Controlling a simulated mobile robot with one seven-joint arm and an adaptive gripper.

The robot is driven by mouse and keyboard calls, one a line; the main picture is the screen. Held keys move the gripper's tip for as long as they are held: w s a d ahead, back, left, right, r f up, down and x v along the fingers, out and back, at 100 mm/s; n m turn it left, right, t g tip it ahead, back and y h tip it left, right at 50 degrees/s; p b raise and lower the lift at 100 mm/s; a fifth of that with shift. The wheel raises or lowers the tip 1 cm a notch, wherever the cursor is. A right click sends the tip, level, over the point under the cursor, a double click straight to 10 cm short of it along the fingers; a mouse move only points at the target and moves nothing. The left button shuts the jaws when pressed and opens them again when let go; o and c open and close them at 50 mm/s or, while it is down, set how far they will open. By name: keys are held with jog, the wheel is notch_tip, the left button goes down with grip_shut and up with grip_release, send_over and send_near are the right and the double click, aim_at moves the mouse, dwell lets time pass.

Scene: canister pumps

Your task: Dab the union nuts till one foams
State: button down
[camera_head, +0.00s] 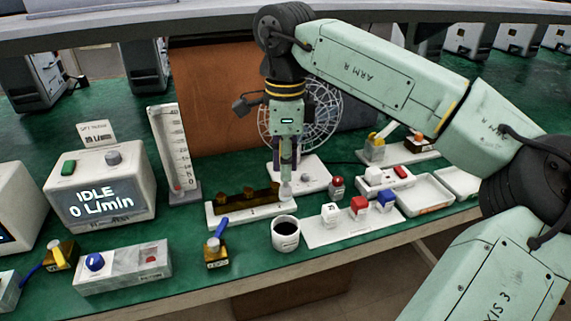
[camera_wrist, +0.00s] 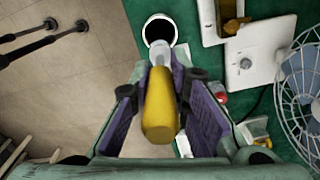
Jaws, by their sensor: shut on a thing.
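My gripper (camera_head: 287,165) points down above the bench and is shut on a yellow bottle (camera_wrist: 160,108) with a pale, translucent tip (camera_wrist: 158,52). The bottle sits between the purple finger pads. In the head view its pale tip (camera_head: 285,189) shows by the right end of a white tray (camera_head: 252,217). A dark brass bar with several raised nuts (camera_head: 248,194) lies in that tray. The brass part also shows at the top of the wrist view (camera_wrist: 232,25). I see no clear foam on the nuts.
A mug of dark liquid (camera_head: 286,236) stands close in front of the tray. A white board (camera_head: 345,232) with coloured blocks lies to the right. A display box (camera_head: 104,190) reads IDLE, 0 L/min. A caged fan (camera_head: 325,115) stands behind my gripper.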

jog(key=shift+r+p, duration=1.3)
jog(key=shift+r, duration=0.55)
jog(key=shift+a+f, duration=0.1)
